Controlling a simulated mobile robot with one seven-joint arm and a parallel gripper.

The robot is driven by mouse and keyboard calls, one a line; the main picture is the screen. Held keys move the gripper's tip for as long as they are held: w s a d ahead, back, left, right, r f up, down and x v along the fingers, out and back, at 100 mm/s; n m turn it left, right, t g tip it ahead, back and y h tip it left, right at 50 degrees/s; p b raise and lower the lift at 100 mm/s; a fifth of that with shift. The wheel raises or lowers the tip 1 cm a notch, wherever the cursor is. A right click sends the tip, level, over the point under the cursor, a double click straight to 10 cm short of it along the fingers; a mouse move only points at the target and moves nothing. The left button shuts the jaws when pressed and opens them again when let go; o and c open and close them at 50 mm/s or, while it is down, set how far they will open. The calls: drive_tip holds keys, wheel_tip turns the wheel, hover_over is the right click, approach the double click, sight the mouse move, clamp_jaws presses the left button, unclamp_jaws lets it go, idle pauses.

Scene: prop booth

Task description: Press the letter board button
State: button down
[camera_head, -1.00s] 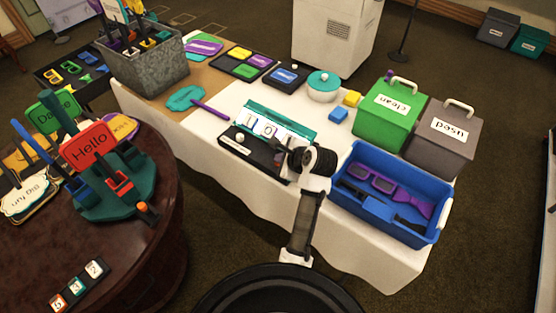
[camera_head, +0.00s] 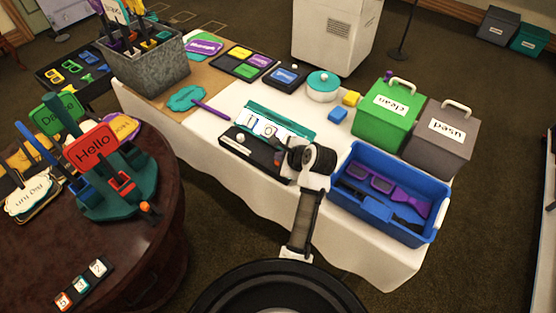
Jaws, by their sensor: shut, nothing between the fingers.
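The letter board (camera_head: 258,151) is a black base at the table's front edge with a teal upper panel bearing white letter cards (camera_head: 268,128). A small white round button (camera_head: 240,138) sits on the left part of the base, with a pale strip below it. My gripper (camera_head: 284,168) is at the board's right end, to the right of the button and apart from it in the picture. My wrist covers the board's right end. The fingers are dark, small and mostly hidden; they are shut with nothing seen between them.
A blue bin (camera_head: 436,228) with purple and blue props stands right of my arm. Green (camera_head: 386,122) and grey (camera_head: 436,145) lidded boxes stand behind it. A teal paddle with a purple handle (camera_head: 210,107) lies behind the board. A round table (camera_head: 130,245) with signs is at left.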

wheel_tip(320, 180, up, 2)
drive_tip(key=shift+r+p, duration=0.1)
drive_tip(key=shift+p, duration=0.45)
drive_tip(key=shift+r, duration=1.85)
